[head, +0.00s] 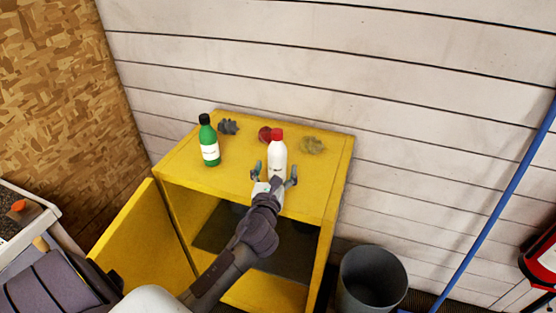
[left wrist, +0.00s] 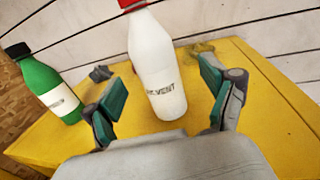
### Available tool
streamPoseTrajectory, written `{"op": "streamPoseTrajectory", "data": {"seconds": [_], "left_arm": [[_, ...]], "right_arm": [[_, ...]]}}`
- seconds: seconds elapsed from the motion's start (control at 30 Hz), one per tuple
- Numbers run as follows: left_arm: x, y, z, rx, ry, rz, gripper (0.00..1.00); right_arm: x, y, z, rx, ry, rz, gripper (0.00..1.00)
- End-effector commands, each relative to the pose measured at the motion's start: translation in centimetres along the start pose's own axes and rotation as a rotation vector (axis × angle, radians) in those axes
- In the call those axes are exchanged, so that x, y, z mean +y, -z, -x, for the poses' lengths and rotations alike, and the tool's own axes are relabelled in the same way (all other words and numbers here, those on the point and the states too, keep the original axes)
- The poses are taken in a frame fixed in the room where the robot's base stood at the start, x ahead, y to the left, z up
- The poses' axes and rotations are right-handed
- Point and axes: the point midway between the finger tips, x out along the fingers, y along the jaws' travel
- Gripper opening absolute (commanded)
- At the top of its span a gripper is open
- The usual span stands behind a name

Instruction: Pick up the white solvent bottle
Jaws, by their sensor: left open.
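The white solvent bottle (head: 277,157) with a red cap stands upright on top of the yellow cabinet (head: 235,180). In the left wrist view the bottle (left wrist: 157,65) stands ahead, with part of its label readable. My left gripper (head: 274,174) is open at the bottle's near side. In the left wrist view its two fingers (left wrist: 160,97) are spread to the left and right of the bottle's lower part, with visible gaps. The bottle's lower part is partly hidden by the gripper in the head view. My right gripper is not in view.
A green bottle (head: 209,142) with a black cap stands to the left on the cabinet top. A dark crumpled lump (head: 229,127), a red item (head: 265,134) and a tan lump (head: 312,145) lie behind. The cabinet door (head: 148,245) is open. A grey bin (head: 371,280) stands right.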

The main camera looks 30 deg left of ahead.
Motion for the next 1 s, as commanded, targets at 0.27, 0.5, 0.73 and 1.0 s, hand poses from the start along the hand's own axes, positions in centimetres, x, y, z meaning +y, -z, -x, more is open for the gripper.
{"op": "streamPoseTrajectory", "data": {"seconds": [0.27, 0.5, 0.73, 1.0], "left_arm": [[0.6, 0.2, -3.2, 0.001, -0.002, 0.002, 0.84], [0.6, 0.4, -5.4, 0.000, 0.001, 0.002, 0.84], [0.6, 0.4, -5.4, 0.001, 0.001, 0.002, 0.81], [0.6, 0.4, -5.4, 0.001, 0.001, 0.002, 0.36]], "right_arm": [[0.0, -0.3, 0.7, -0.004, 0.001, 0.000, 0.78], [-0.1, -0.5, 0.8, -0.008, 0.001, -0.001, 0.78], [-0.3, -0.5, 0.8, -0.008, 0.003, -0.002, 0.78], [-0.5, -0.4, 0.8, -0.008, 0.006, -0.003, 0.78]]}}
